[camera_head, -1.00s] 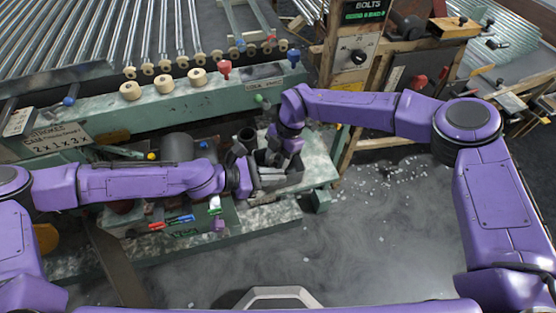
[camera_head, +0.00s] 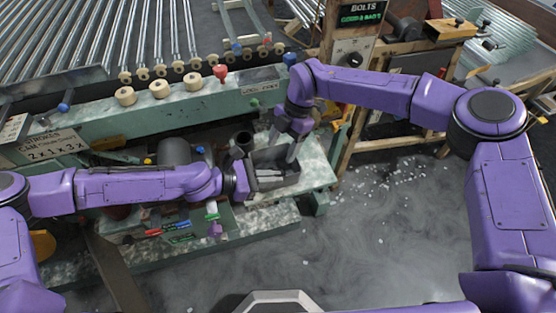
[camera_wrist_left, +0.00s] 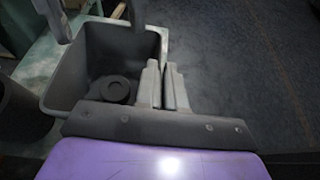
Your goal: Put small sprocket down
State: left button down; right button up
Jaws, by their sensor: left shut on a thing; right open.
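A small dark round piece with a central hole, apparently the small sprocket (camera_wrist_left: 112,90), lies on the floor of a grey open bin (camera_wrist_left: 92,40). The bin also shows in the head view (camera_head: 292,178) on the pale bench end. My left gripper (camera_wrist_left: 165,84) has its two grey fingers close together over the bin's side wall, shut on it; in the head view it comes in from the left (camera_head: 268,177). My right gripper (camera_head: 284,150) is open over the bin, and its separated fingertips (camera_wrist_left: 97,18) show empty at the top of the wrist view.
A dark open cylinder (camera_head: 244,140) stands just left of the bin. The green machine bed (camera_head: 180,105) with its rollers and knobs lies behind. A wooden post with a control box (camera_head: 352,55) rises at the back right. Open floor (camera_head: 400,230) lies at the right.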

pick_arm(q)
jog(key=shift+a+f, duration=0.15)
jog(key=shift+f, duration=0.3)
jog(key=c, duration=1.2)
grip_release()
jog(key=shift+o, duration=0.2)
jog(key=shift+r, duration=0.1)
pick_arm(e)
jog(key=v, duration=0.4)
jog(key=shift+w+r, duration=0.15)
jog(key=shift+r, duration=0.2)
pick_arm(q)
jog(key=shift+r, duration=0.1)
pick_arm(e)
jog(key=shift+d, duration=0.1)
pick_arm(q)
jog(key=v, duration=1.2)
jog(key=shift+r, duration=0.1)
